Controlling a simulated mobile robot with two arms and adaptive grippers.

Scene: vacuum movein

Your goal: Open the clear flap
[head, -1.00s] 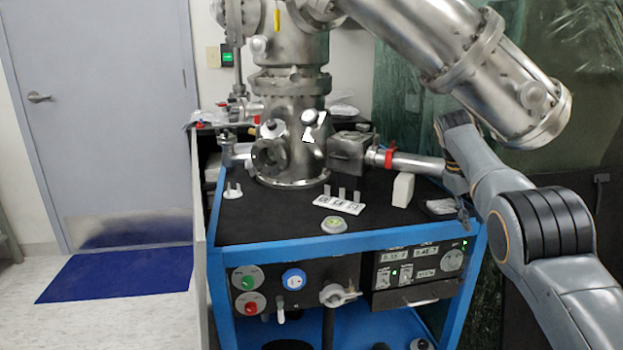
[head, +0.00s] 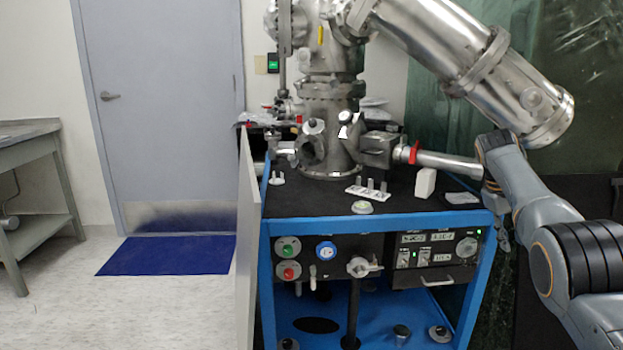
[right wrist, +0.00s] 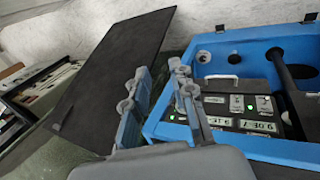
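A greenish, see-through sheet (head: 440,120) hangs behind the blue cart, and a similar glossy panel (head: 585,75) fills the upper right. I cannot tell for sure which part is the clear flap. My right gripper (head: 506,240) points down just right of the cart's front right corner, small and partly hidden by my arm. In the right wrist view its two fingers (right wrist: 158,74) are apart with nothing between them. My left gripper is not in view.
The blue cart (head: 370,223) carries a steel vacuum chamber (head: 332,105) with a large tube (head: 460,45) reaching right. A dark panel (right wrist: 112,78) stands left of my fingers in the wrist view. Open floor (head: 150,310) lies left, with a grey bench (head: 35,140) and door (head: 165,120).

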